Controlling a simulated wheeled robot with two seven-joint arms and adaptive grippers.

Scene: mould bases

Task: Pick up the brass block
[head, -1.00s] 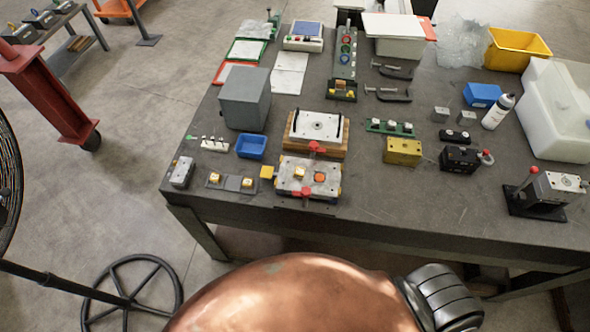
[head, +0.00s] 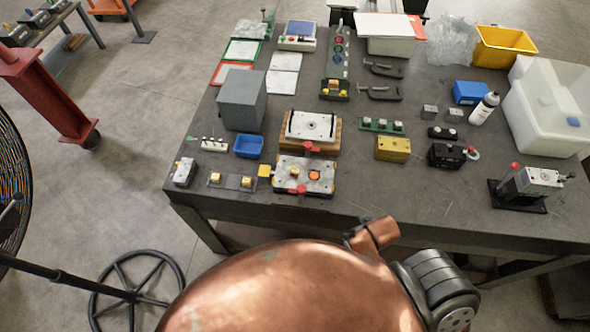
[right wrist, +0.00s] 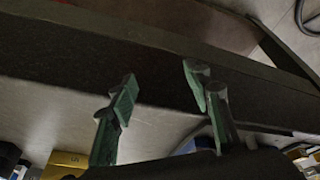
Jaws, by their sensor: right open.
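The brass block (head: 393,148) is a yellow, box-shaped block standing on the dark table, right of the middle in the head view. A yellow block, probably the same one, shows at the lower left edge of the right wrist view (right wrist: 66,160), partly cut off. My right gripper (right wrist: 160,84) is open, with its green-padded fingers apart and nothing between them. The table's edge lies behind the fingers. The gripper is apart from the brass block. My left gripper is in neither view.
A black block (head: 446,155) stands just right of the brass block, and a green strip with white pieces (head: 382,125) lies behind it. A mould base (head: 320,178) sits to its left. The table (head: 400,190) is bare in front of the block.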

